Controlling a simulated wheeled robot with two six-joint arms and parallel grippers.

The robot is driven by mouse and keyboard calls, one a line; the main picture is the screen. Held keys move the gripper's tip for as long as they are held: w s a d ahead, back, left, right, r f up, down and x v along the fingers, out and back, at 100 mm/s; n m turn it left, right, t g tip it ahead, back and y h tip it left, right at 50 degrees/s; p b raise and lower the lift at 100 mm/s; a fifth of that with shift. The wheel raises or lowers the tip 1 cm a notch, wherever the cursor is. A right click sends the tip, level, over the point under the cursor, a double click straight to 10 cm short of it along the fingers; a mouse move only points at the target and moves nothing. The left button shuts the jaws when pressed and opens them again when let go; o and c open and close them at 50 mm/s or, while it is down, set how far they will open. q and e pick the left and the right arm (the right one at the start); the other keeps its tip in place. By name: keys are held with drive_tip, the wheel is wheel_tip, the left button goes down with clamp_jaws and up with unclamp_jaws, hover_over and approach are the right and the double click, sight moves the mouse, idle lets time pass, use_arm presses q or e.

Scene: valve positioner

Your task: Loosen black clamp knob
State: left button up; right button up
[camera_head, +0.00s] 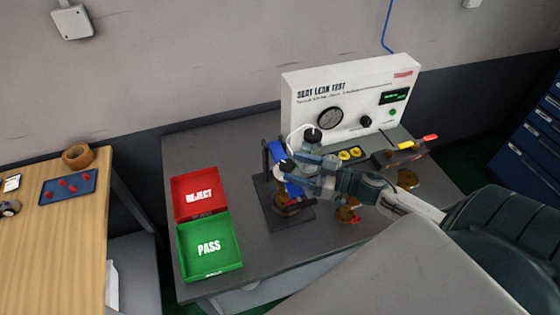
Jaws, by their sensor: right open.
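A dark clamp stand (288,216) stands on the grey bench, with a blue valve body (293,187) in it. A black knob (312,135) sits on top of the fixture, just in front of the test panel. A second dark round top shows lower left of it, close to my fingers. My right gripper (290,172) comes in from the right and is at the clamp. Its fingers are open and cover part of the fixture. I cannot tell whether they touch a knob. My left gripper is not in view.
A white seat leak test panel (350,100) stands at the back of the bench. A red reject tray (200,194) and a green pass tray (209,247) lie left of the clamp. Brass parts (347,212) lie near my right arm. A wooden table (60,240) is far left.

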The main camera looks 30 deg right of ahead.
sight(281, 162)
drive_tip(key=p+x, duration=0.2)
drive_tip(key=x, duration=0.2)
drive_tip(key=shift+d+r, duration=0.1)
drive_tip(key=shift+r, duration=0.05)
drive_tip(key=shift+p+x, duration=0.3)
drive_tip(key=shift+x, duration=0.5)
drive_tip(key=shift+s+f, duration=0.1)
drive_tip(key=shift+f, duration=0.1)
drive_tip(key=c, duration=1)
